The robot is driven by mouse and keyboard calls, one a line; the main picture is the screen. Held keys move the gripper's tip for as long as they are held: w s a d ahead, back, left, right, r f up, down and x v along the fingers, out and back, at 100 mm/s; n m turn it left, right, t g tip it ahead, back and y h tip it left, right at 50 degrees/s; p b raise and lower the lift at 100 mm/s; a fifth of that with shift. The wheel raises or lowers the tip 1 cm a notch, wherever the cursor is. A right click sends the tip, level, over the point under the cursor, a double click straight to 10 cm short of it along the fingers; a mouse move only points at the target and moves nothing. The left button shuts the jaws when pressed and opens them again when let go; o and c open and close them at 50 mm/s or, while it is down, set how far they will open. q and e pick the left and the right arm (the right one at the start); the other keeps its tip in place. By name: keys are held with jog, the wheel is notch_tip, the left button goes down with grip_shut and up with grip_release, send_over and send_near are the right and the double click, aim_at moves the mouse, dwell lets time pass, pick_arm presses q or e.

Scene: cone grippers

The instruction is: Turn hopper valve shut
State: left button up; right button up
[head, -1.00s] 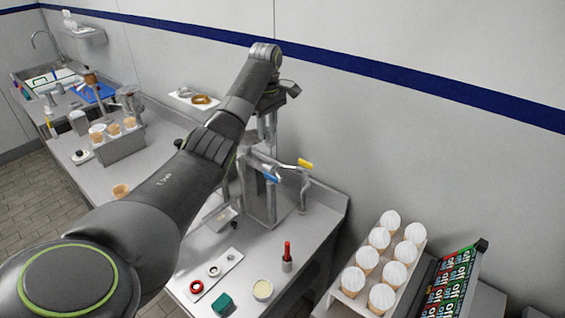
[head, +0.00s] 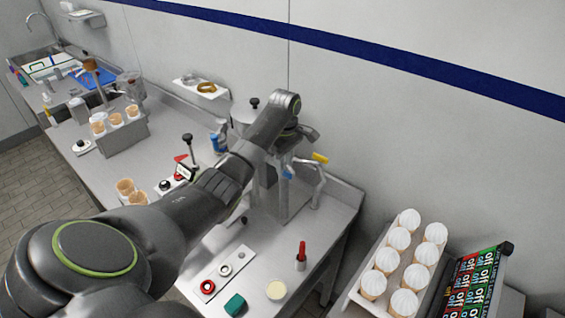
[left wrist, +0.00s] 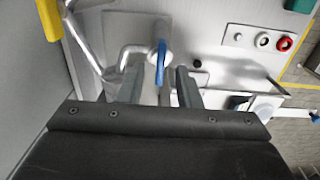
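The steel valve stand (head: 262,195) has a tap with a blue handle (head: 288,173) and a pipe with a yellow handle (head: 320,158). Which one is the hopper valve is not marked. My left gripper (head: 287,156) points down just above the blue handle in the head view. In the left wrist view, the blue handle (left wrist: 161,60) shows between the open fingers of my left gripper (left wrist: 158,80). Contact cannot be told. The yellow handle also shows in the left wrist view (left wrist: 49,18), at top left. My right gripper is not in view.
A tray of white-topped cones (head: 345,300) stands at the right beside a rack of labelled packs (head: 475,285). The wall is close behind.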

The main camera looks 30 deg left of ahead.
pick_arm(q)
jog(key=shift+a+f, duration=0.1)
jog(key=shift+f, duration=1.05)
jog(key=shift+r, duration=0.1)
jog(key=shift+s+d, duration=0.1)
jog(key=shift+d, duration=0.1)
jog(key=shift+c, duration=1)
jog(key=shift+a, duration=0.1)
grip_shut()
